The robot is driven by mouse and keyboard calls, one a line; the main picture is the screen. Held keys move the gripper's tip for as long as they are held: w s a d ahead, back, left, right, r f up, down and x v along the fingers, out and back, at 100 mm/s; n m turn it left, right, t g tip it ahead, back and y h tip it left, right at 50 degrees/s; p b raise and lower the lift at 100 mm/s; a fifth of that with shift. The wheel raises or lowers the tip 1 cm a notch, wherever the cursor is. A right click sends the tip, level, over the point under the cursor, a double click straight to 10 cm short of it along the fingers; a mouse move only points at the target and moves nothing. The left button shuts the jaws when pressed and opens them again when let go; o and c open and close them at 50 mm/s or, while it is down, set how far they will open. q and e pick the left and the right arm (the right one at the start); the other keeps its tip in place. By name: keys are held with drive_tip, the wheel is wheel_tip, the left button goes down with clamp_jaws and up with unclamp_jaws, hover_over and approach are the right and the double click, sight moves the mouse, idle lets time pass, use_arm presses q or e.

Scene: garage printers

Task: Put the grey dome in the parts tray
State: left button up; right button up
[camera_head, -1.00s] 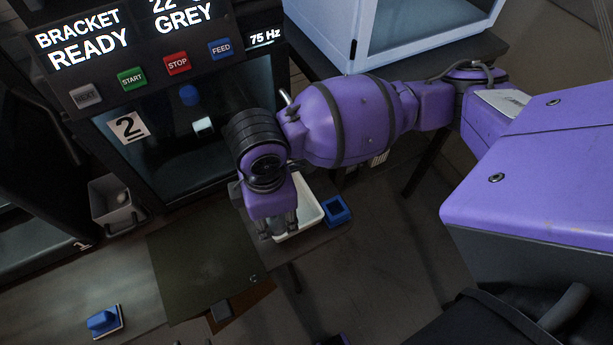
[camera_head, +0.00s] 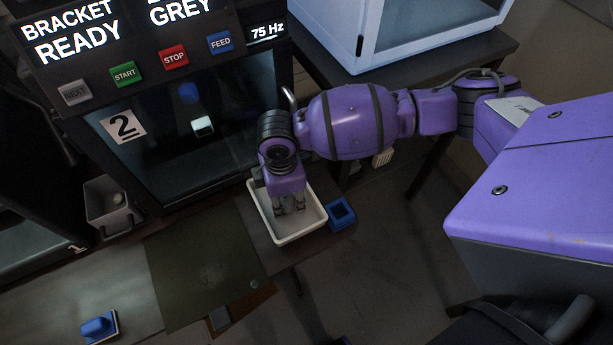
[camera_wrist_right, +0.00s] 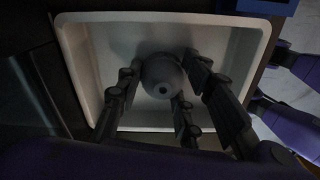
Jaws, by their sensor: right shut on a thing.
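The grey dome (camera_wrist_right: 162,77) shows in the right wrist view between the fingers of my right gripper (camera_wrist_right: 170,95), which is shut on it. In the head view my right gripper (camera_head: 287,208) points down over the white parts tray (camera_head: 292,238), and the dome is hidden or too dark to make out there. The tray's pale floor and rim also show in the right wrist view (camera_wrist_right: 105,18). I cannot tell whether the dome touches the tray floor. My left gripper is not in view.
A small blue box (camera_head: 342,212) stands just right of the tray. A dark plate (camera_head: 205,265) lies to its left. The printer (camera_head: 185,150) with lit screen and buttons rises behind. A grey bin (camera_head: 107,207) and a blue part (camera_head: 98,327) are farther left.

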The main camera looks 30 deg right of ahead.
drive_tip(key=shift+w+r, duration=0.1)
drive_tip(key=shift+w, duration=0.05)
drive_tip(key=o, duration=0.9)
wheel_tip(320, 180, up, 12)
drive_tip(key=p, duration=0.1)
